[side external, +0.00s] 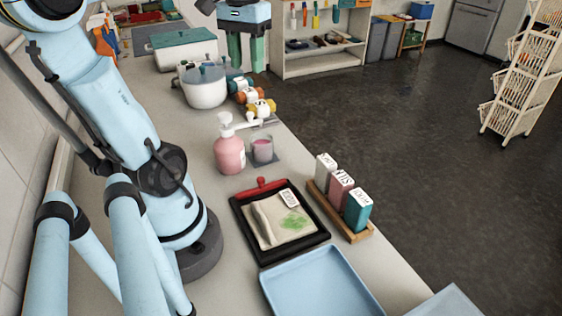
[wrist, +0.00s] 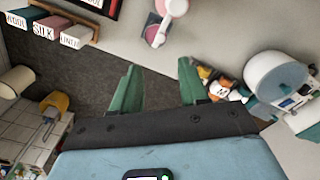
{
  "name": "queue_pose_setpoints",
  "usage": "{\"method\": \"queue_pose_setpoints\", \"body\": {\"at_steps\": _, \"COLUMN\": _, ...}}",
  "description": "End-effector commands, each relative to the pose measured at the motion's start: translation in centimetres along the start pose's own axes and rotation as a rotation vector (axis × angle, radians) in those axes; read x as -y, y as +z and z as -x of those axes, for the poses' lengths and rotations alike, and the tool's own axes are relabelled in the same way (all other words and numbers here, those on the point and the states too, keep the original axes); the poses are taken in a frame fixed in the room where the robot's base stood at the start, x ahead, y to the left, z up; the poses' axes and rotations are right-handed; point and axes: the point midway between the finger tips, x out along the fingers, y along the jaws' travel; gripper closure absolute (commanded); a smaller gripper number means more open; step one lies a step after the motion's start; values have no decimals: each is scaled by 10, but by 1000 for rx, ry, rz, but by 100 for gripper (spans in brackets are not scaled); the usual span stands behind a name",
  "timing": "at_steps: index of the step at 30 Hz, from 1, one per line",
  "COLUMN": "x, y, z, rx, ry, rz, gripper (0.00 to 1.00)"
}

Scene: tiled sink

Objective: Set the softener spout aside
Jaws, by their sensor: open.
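A pink softener bottle (side external: 229,155) with a white pump head (side external: 225,120) stands upright on the counter. Its long white spout (side external: 256,123) points right, above a clear cup with pink contents (side external: 262,149) on a grey coaster. In the wrist view the bottle (wrist: 178,5) is at the top edge, with its white spout (wrist: 163,26) beside the cup. My gripper (side external: 246,68) is open and empty, with green fingers, above the counter and farther back than the bottle. In the wrist view my gripper (wrist: 159,72) points toward the spout and is apart from it.
A white pot (side external: 204,90) and several coloured bottle-like items (side external: 248,96) stand behind the bottle. A black-framed tray (side external: 322,236), a rack of labelled boxes (side external: 357,236) and a blue tray (side external: 322,283) lie in front. The counter's right edge drops to dark floor (side external: 400,110).

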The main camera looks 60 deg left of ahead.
Motion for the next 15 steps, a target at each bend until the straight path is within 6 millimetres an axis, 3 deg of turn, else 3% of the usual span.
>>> {"method": "queue_pose_setpoints", "body": {"at_steps": 5, "x": 1, "y": 0, "z": -11, "rx": 5, "ry": 0, "rz": 4, "gripper": 56}}
{"method": "queue_pose_setpoints", "body": {"at_steps": 15, "x": 1, "y": 0, "z": -61, "rx": 3, "ry": 0, "rz": 2, "gripper": 56}}
